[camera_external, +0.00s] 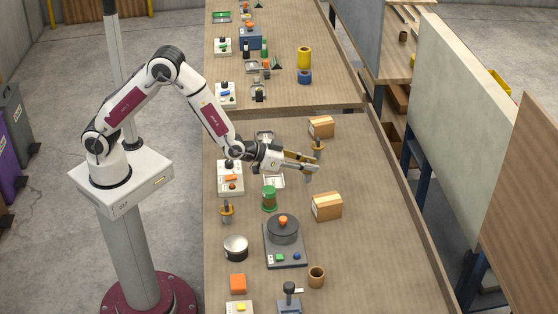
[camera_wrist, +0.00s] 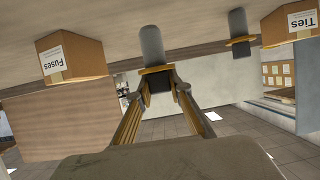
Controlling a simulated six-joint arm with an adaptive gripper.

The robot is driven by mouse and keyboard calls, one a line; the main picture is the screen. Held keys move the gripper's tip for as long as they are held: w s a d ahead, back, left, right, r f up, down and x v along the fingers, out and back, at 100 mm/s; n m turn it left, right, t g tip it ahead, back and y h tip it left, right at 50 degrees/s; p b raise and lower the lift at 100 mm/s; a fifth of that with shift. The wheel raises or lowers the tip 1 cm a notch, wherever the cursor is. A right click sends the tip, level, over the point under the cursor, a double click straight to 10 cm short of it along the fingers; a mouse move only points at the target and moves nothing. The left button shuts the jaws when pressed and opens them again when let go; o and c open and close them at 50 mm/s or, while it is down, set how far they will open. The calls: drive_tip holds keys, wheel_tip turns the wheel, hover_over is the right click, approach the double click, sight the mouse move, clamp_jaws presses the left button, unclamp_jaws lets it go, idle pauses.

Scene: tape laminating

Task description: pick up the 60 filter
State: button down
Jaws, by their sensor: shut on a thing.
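My gripper (camera_external: 311,166) reaches out over the right part of the table. It is shut on a grey cylindrical piece with a gold collar (camera_external: 317,147), which I take to be the 60 filter; no label on it is readable. In the wrist view, which is upside down, the filter (camera_wrist: 152,44) stands between the fingertips (camera_wrist: 161,82). The fingers close on its end beside the gold collar. I cannot tell whether it is clear of the table. A similar piece with a gold collar (camera_external: 227,210) stands at the table's left side.
A Fuses box (camera_wrist: 70,57) and a Ties box (camera_wrist: 291,22) flank the gripper. The table's right strip is mostly clear.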

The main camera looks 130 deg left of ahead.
drive_tip(key=shift+r, duration=3.65)
